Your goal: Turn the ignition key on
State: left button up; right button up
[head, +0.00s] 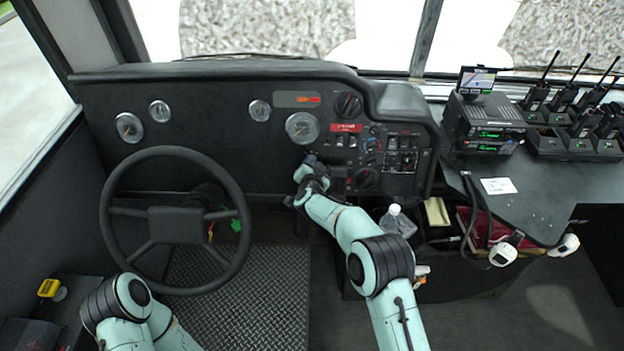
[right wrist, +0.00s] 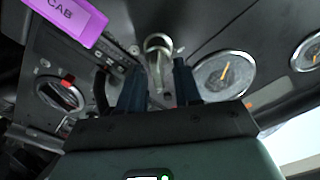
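In the right wrist view a silver metal piece (right wrist: 158,45), with a round collar and a narrow part below it, looks like the ignition key in its switch. It lies beyond and between my right fingertips. My right gripper (right wrist: 157,78) is open, with its two dark fingers apart; I cannot tell whether either touches the metal. In the head view my right gripper (head: 311,162) is at the dashboard below the large gauge and hides the ignition there. My left arm shows at the lower left, but its gripper is out of view.
The steering wheel (head: 175,220) stands left of my right gripper. A purple CAB tag (right wrist: 70,18) hangs close in the right wrist view. Gauges (head: 302,127) and a switch panel (head: 400,160) surround the spot.

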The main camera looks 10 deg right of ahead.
pick_arm(q)
jog(key=shift+w+f, duration=0.1)
jog(key=shift+f, duration=0.15)
pick_arm(e)
jog(key=v, duration=1.2)
jog(key=shift+f, duration=0.15)
jog(key=s+d+f+n+g+y+p, duration=0.1)
jog(key=s+d+f+n+g+p, duration=0.15)
jog(key=s+f, duration=0.6)
jog(key=s+d+f+n+g+y+p, duration=0.1)
jog(key=s+d+f+g, duration=0.4)
jog(key=f, duration=0.6)
pick_arm(q)
notch_tip(320, 180, up, 9)
jog(key=w+p, duration=0.2)
jog(key=p, duration=0.2)
jog(key=shift+f, duration=0.2)
pick_arm(e)
jog(key=s+f+g+y, duration=0.1)
jog(key=s+f+g, duration=0.1)
jog(key=s, duration=1.3)
jog(key=s+a+f+n+g+y, duration=0.1)
jog(key=s+g, duration=0.4)
jog(key=s, duration=1)
jog(key=shift+a+f+y, duration=0.2)
jog(key=shift+f+y, duration=0.25)
jog(key=shift+y, duration=0.35)
jog(key=shift+g, duration=0.25)
